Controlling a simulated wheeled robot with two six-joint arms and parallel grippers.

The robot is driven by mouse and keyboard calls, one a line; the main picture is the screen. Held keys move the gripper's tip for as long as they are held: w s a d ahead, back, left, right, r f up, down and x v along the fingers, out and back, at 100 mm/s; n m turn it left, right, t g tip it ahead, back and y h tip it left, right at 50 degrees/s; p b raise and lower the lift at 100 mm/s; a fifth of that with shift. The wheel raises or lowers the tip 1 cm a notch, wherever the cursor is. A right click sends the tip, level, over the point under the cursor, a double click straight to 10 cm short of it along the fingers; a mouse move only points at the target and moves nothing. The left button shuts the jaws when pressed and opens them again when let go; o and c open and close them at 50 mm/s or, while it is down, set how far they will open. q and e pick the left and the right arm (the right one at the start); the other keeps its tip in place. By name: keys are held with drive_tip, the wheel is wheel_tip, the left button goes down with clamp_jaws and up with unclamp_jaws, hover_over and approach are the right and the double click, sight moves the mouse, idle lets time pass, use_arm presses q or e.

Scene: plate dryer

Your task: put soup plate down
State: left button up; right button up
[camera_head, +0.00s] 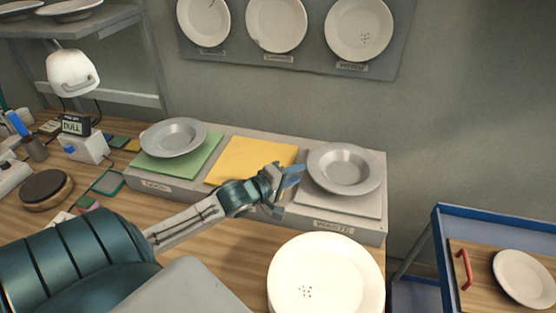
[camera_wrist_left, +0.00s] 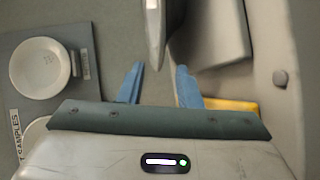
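A grey soup plate (camera_head: 343,169) sits on the pale pad (camera_head: 338,203) at the right end of the long grey stand and looks level. My left gripper (camera_head: 289,178) is at its left rim, with blue fingers. In the left wrist view the fingers (camera_wrist_left: 159,72) stand apart, and the plate's rim (camera_wrist_left: 154,30) shows edge-on at the fingertips with space on both sides. Contact cannot be told. A second grey soup plate (camera_head: 174,137) lies on the green pad (camera_head: 192,164) at the left end. My right gripper is not in view.
The yellow pad (camera_head: 250,159) between the plates is bare. White plates (camera_head: 326,280) lie on the wooden counter in front. A blue-framed cart (camera_head: 480,219) with another white plate (camera_head: 524,277) is at right. Sample plates (camera_head: 276,24) hang on the wall board.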

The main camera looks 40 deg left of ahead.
use_arm(q)
drive_tip(key=p+v, duration=0.2)
drive_tip(key=v, duration=0.1)
drive_tip(key=shift+s+r, duration=0.2)
drive_tip(key=shift+s, duration=0.1)
drive_tip(key=shift+s+r+p, duration=0.15)
drive_tip(key=shift+s+p, duration=0.15)
drive_tip(key=shift+p, duration=0.1)
drive_tip(key=shift+p+v, duration=0.9)
drive_tip(key=shift+v, duration=0.1)
drive_tip(key=shift+s, duration=0.2)
drive_tip(key=shift+f, duration=0.2)
